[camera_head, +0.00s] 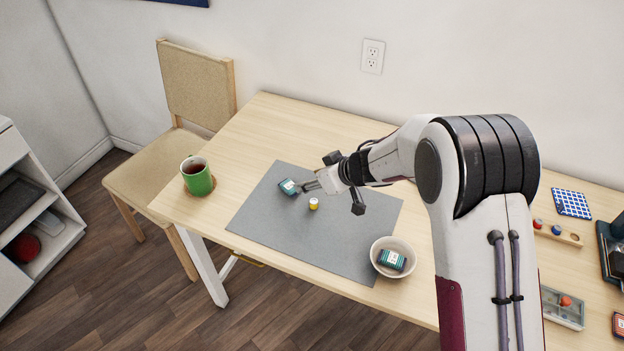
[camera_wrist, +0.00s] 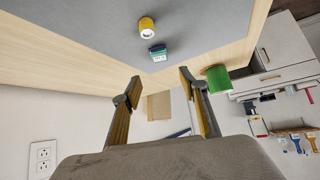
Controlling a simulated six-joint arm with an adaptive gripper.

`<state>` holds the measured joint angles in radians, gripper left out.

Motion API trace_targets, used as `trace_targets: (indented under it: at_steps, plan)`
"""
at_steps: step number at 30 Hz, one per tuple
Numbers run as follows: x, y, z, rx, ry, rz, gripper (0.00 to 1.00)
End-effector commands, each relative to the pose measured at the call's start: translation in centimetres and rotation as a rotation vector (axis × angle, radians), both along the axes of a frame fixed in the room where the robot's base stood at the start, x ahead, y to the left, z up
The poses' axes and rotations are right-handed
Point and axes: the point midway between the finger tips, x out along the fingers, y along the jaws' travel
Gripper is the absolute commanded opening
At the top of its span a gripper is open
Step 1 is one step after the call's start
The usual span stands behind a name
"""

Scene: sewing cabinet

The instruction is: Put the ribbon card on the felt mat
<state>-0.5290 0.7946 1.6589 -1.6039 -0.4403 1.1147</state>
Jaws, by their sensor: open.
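A small dark teal card with a white label (camera_head: 288,187), which looks like a ribbon card, is on the grey felt mat (camera_head: 330,235) near its left edge. It also shows in the wrist view (camera_wrist: 158,54). A similar teal card (camera_head: 391,260) sits in a white bowl (camera_head: 377,247) at the mat's front right corner. I cannot tell for sure which one is the ribbon card. My gripper (camera_head: 309,186) is open and empty, just right of the card on the mat. In the wrist view the card lies beyond the spread fingertips (camera_wrist: 160,81), apart from them.
A yellow spool (camera_head: 313,204) stands on the mat beside my gripper. A green mug (camera_head: 197,177) stands on a coaster at the table's left end. A spool rack (camera_head: 557,233) and a grey tray (camera_head: 563,307) are at right. The mat's middle is clear.

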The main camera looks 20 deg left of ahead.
Motion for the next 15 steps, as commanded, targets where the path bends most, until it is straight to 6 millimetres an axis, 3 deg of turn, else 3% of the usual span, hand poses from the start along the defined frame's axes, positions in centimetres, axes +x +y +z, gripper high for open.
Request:
trace_targets:
  at_steps: [15]
  plan:
    - [0.46, -0.40, 0.64, 0.001, -0.011, -0.016, 0.43]
